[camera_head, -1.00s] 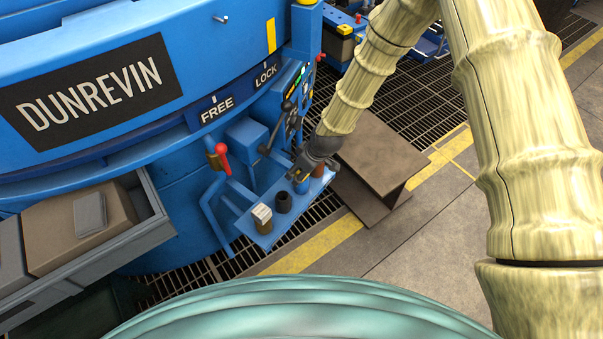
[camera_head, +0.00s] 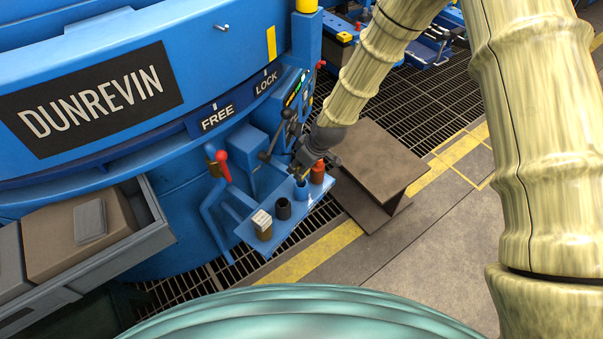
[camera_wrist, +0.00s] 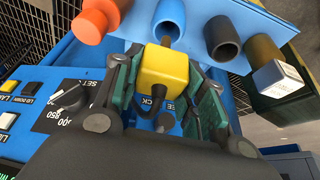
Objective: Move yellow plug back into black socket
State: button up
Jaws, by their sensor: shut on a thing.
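The yellow plug (camera_wrist: 164,68) is between the green-padded fingers of my gripper (camera_wrist: 162,90) in the wrist view. A short prong on it points toward the blue socket (camera_wrist: 169,20); I cannot tell whether it touches. The black socket (camera_wrist: 222,40) is an open dark cup just right of the blue one. In the head view, my gripper (camera_head: 299,167) hangs just behind the blue socket (camera_head: 301,190) on the blue shelf. The black socket (camera_head: 284,209) stands beside it, with its top open and empty. The plug is hardly visible in the head view.
The orange plug (camera_head: 318,173) and the white-topped plug (camera_head: 262,224) stand at opposite ends of the shelf (camera_head: 272,242). A control panel (camera_wrist: 50,110) with a knob and buttons is close by. A red-knobbed lever (camera_head: 222,165) and a brown steel beam (camera_head: 375,160) flank the shelf.

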notch_tip(320, 180, up, 4)
jog(key=shift+f, duration=0.25)
jog(key=shift+r, duration=0.2)
jog(key=shift+s+a+b, duration=0.1)
jog(key=shift+b, duration=0.2)
jog(key=s+a+f+n+g+b, duration=0.1)
jog(key=s+a+f+n+b, duration=0.1)
jog(key=s+a+n+b, duration=0.2)
jog(key=s+a+b, duration=0.1)
jog(key=s+b, duration=0.2)
jog(key=b, duration=0.4)
jog(key=shift+s+a+f+n+g+y+b, duration=0.15)
jog(key=shift+a+f+n+g+y+b, duration=0.15)
jog(key=shift+a+f+y+b, duration=0.1)
jog(key=shift+f, duration=0.1)
notch_tip(320, 180, down, 5)
jog(key=b, duration=0.5)
jog(key=shift+f, duration=0.2)
jog(key=shift+p, duration=0.95)
